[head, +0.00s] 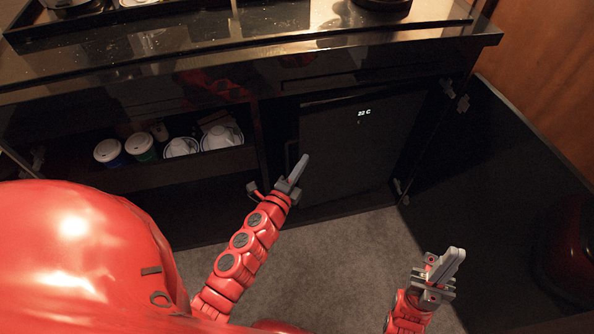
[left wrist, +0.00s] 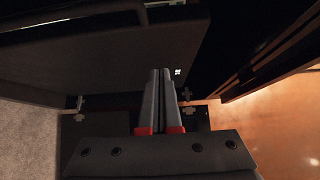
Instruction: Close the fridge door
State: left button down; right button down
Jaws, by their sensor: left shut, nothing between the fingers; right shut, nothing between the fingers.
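The fridge door (head: 350,150) is a dark panel with a lit "22 C" display, set in the right part of the black cabinet. In the left wrist view the dark door panel (left wrist: 100,55) fills the upper left, with a bar-like handle (left wrist: 75,18) along its top. Contact is unclear. My right gripper (head: 452,262) is shut and empty, above the carpet at lower right.
An open shelf (head: 205,160) left of the fridge holds several cups and bowls. A dark cabinet door (head: 490,170) stands open at the right on hinges. The counter (head: 250,30) runs above. Carpet (head: 340,250) lies clear between my arms.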

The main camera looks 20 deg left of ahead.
aim_at(310, 135)
pick_arm(q)
jog(key=shift+w+a, duration=0.35)
jog(key=shift+w, duration=0.8)
jog(key=shift+w+a, duration=0.3)
jog(key=shift+w, duration=0.85)
jog(key=shift+w+a, duration=0.35)
jog(key=shift+w, duration=0.8)
